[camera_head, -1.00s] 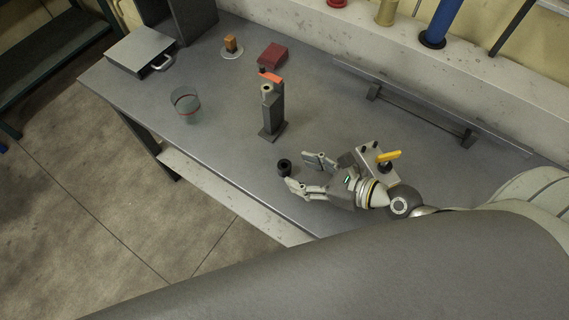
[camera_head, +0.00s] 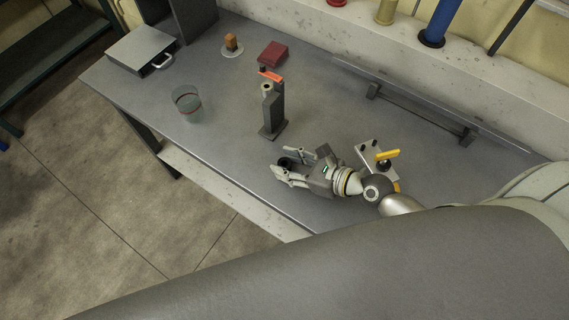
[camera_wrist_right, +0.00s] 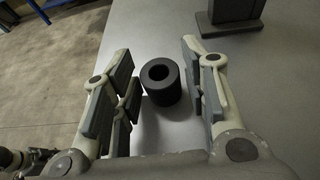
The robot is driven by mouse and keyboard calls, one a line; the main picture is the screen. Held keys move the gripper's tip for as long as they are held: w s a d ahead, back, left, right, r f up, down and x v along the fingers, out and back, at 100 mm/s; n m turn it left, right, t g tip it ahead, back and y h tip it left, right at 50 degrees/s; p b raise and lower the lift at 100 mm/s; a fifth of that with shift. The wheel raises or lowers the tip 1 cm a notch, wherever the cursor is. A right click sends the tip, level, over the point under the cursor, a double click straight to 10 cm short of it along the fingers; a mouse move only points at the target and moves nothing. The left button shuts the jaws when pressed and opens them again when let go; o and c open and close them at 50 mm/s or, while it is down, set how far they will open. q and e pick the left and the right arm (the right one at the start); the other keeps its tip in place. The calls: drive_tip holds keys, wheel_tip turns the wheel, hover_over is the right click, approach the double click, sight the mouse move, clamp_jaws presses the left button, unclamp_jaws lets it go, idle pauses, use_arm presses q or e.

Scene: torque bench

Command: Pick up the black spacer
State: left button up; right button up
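The black spacer (camera_wrist_right: 161,82) is a short dark cylinder with a hole through its top, standing upright on the bench. In the right wrist view it sits between the two open fingers of my right gripper (camera_wrist_right: 162,95), with a gap on the right side and close to the left finger pads. In the head view the spacer (camera_head: 285,162) is partly hidden by the right gripper (camera_head: 298,163), whose fingers lie on either side of it. I cannot tell whether a finger touches it.
A dark post with an orange top (camera_head: 271,108) stands just behind the gripper. A fixture with a yellow handle (camera_head: 379,156) is to the right. A glass (camera_head: 187,104), a grey case (camera_head: 141,50) and a red block (camera_head: 272,54) stand farther off. The bench's front edge is close.

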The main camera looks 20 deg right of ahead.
drive_tip(key=c, duration=0.7)
drive_tip(key=shift+r, duration=0.15)
